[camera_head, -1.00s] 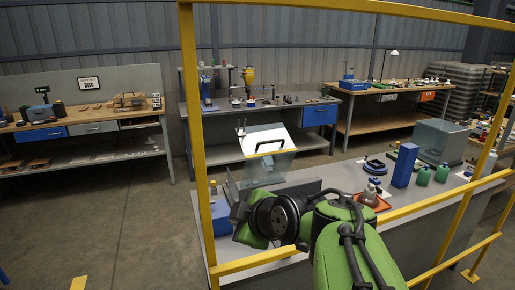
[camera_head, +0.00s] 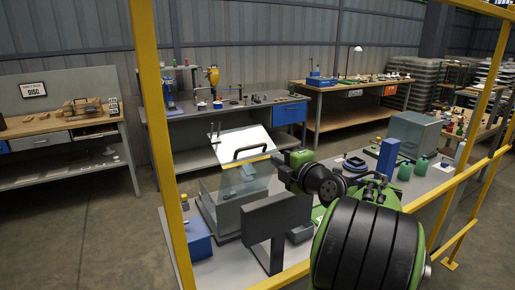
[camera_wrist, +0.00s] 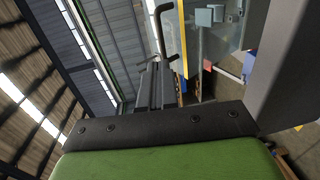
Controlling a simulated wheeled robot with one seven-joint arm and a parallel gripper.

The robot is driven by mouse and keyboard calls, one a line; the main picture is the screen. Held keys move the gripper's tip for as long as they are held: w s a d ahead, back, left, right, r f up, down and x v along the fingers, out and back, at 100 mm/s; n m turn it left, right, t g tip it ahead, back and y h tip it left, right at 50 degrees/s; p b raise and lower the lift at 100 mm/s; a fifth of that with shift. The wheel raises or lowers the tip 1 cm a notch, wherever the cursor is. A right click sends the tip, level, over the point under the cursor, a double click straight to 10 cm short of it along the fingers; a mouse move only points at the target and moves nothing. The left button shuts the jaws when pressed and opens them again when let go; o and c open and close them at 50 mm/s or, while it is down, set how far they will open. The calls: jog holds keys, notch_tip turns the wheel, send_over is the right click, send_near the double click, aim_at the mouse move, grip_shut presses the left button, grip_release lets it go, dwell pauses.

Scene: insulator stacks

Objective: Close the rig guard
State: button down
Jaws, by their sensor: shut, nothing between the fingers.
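The rig guard (camera_head: 232,184) is a clear box on the near bench, in the head view. Its lid (camera_head: 245,138) is tilted up, looking pale and glossy, with a black bar handle (camera_head: 250,152) along its front edge. My gripper (camera_head: 278,160) is shut and empty, just right of the handle and close to the lid's right edge. I cannot tell whether it touches. My arm comes in from the lower right.
A dark upright panel (camera_head: 277,218) stands in front of the guard. A blue box (camera_head: 197,238) is to its left. A yellow rail (camera_head: 160,150) frames the near side. A blue block (camera_head: 388,156), green bottles (camera_head: 421,168) and a clear box (camera_head: 414,132) stand further right.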

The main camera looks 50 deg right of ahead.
aim_at(254, 147)
jog(key=p+x, duration=0.2)
jog(key=x, duration=0.9)
jog(key=shift+a+f, duration=0.1)
jog(key=shift+s, duration=0.1)
